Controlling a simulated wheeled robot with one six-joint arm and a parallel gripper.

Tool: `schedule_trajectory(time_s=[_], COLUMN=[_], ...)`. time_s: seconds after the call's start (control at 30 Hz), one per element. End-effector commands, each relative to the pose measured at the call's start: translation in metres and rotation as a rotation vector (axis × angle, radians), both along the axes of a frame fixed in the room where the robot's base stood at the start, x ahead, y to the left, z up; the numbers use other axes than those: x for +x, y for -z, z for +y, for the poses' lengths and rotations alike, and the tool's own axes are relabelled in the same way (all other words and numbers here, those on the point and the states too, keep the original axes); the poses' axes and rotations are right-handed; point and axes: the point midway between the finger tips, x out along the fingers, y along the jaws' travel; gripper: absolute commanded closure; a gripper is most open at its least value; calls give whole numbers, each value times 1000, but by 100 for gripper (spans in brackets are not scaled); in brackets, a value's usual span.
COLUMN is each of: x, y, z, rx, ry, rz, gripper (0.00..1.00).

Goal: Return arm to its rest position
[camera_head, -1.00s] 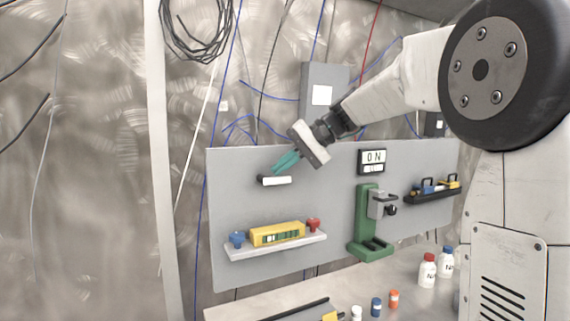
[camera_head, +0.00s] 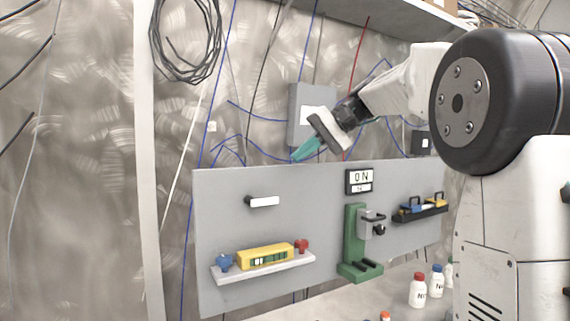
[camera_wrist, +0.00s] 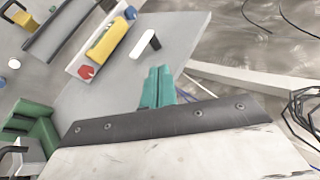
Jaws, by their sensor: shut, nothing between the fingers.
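My gripper (camera_head: 304,150) has teal fingers and is up in front of the wall, just above the top edge of the grey panel (camera_head: 225,190). The fingers are together with nothing between them. They also show together in the wrist view (camera_wrist: 158,86). A white bar handle (camera_head: 264,201) sticks out from the panel below and left of the fingers, apart from them. My arm reaches in from the right, bent at the large black joint.
A shelf (camera_head: 262,268) on the panel holds a yellow device (camera_head: 265,255) between a blue knob (camera_head: 225,262) and a red knob (camera_head: 301,246). A green stand (camera_head: 355,240) sits under an ON sign (camera_head: 359,181). White bottles (camera_head: 418,291) stand lower right.

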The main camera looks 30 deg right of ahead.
Motion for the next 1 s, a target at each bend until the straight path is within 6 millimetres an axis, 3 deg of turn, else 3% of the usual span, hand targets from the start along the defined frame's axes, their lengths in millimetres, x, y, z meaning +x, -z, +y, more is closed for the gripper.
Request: schedule_trajectory(time_s=[0.17,0.77,0.87,1.0], x=[-4,-2,-1,-23], y=[-5,-4,17,73], z=[-9,-12,-19,-20], rx=[0,-9,-37,-125], ry=[1,15,45,95], rz=[-1,-1,38,150], gripper=[100,100,100,100])
